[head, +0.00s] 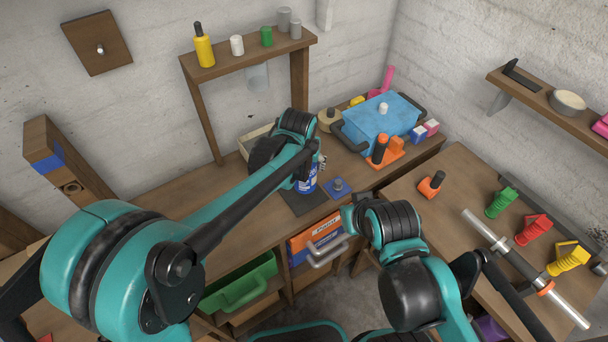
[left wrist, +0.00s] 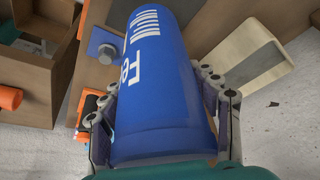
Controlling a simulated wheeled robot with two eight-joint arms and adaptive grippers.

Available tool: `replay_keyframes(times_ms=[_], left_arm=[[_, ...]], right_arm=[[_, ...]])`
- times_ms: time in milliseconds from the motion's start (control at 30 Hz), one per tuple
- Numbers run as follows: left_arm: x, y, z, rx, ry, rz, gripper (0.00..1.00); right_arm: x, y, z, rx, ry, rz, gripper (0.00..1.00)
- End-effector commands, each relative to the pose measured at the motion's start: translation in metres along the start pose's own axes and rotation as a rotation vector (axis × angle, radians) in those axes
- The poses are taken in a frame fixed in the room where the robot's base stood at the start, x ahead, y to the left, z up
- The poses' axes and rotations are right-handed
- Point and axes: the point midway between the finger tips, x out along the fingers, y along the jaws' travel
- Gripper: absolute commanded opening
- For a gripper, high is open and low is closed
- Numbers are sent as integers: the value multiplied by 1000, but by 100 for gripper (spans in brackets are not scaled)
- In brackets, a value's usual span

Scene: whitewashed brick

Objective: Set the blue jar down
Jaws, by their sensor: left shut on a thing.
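The blue jar (head: 307,186) with white lettering is in my left gripper (head: 310,168), over or at the dark square mat (head: 297,204) on the workbench. I cannot tell whether its base touches the mat. In the left wrist view the jar (left wrist: 152,85) fills the middle, and the left gripper (left wrist: 160,105) is shut on it with one finger on each side. The wrist and forearm hide part of the jar in the head view. My right arm's end (head: 350,213) hangs in front of the bench edge, and its fingers do not show clearly.
A shelf (head: 250,55) rises at the back left. A green bin (head: 240,285) sits below the front edge.

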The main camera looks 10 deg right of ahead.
Motion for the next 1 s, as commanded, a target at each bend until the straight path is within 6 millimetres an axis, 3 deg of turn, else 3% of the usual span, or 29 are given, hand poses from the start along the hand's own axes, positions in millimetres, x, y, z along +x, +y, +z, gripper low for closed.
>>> replay_keyframes(times_ms=[167, 400, 733, 767, 800, 867, 1000], left_arm=[[8, -6, 4, 0, 1, 1, 14], [39, -5, 17, 1, 1, 1, 14], [41, -5, 18, 0, 1, 1, 14], [42, -5, 18, 0, 0, 1, 64], [41, -5, 18, 0, 0, 1, 75], [41, -5, 18, 0, 0, 1, 86], [41, -5, 18, 0, 0, 1, 86]], right_arm=[[3, 0, 2, 0, 0, 0, 0], [14, 0, 10, 0, 0, 0, 0], [14, 0, 10, 0, 0, 0, 0], [14, 0, 10, 0, 0, 0, 0], [14, 0, 10, 0, 0, 0, 0], [14, 0, 10, 0, 0, 0, 0], [14, 0, 10, 0, 0, 0, 0]])
